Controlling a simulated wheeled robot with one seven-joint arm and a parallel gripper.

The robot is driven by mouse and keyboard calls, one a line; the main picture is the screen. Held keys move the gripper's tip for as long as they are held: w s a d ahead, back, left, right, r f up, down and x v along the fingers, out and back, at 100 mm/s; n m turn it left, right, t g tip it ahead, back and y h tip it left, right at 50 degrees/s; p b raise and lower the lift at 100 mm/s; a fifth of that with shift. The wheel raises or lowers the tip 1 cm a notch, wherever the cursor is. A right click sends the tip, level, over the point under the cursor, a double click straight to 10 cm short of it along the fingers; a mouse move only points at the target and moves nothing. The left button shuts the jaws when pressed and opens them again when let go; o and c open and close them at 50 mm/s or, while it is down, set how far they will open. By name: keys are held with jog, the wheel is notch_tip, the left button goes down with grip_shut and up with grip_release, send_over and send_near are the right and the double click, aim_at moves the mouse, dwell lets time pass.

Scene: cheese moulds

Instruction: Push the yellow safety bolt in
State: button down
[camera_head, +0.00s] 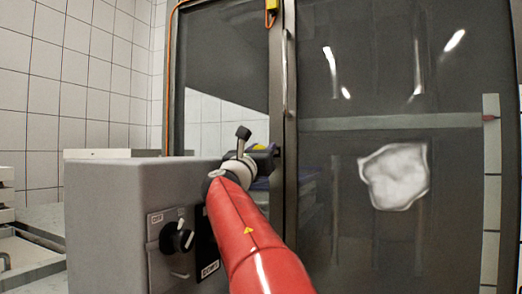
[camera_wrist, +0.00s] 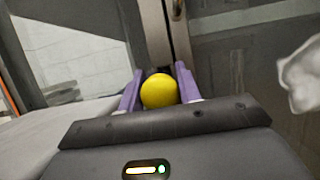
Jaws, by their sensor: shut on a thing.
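The yellow safety bolt shows as a round yellow knob (camera_wrist: 159,91) in the wrist view, close to the door frame. My gripper (camera_wrist: 158,97) has its two purple fingers on either side of the knob and is shut on it. In the head view my gripper (camera_head: 265,158) is at the end of my red arm, by the dark door post, and a bit of yellow shows at it. The bolt's shaft and its seat are hidden behind the knob and my gripper.
A grey control box (camera_head: 110,210) with a black rotary switch (camera_head: 176,238) stands left of my arm. A glass door (camera_head: 400,90) with a vertical handle (camera_head: 290,85) is ahead. A yellow part (camera_head: 271,8) with an orange cable sits at the top of the frame.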

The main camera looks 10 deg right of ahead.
jog(key=w+d+p, duration=0.2)
jog(key=w, duration=0.1)
jog(key=w+d+p, duration=0.1)
jog(key=w, duration=0.1)
jog(key=shift+w+d+r, duration=0.1)
jog(key=shift+d+r, duration=0.05)
jog(key=shift+d, duration=0.25)
jog(key=c, duration=1)
grip_release()
jog(key=shift+w, duration=0.15)
jog(key=b+v, duration=0.3)
jog(key=v, duration=0.5)
jog(key=shift+d, duration=0.1)
jog(key=shift+w, duration=0.1)
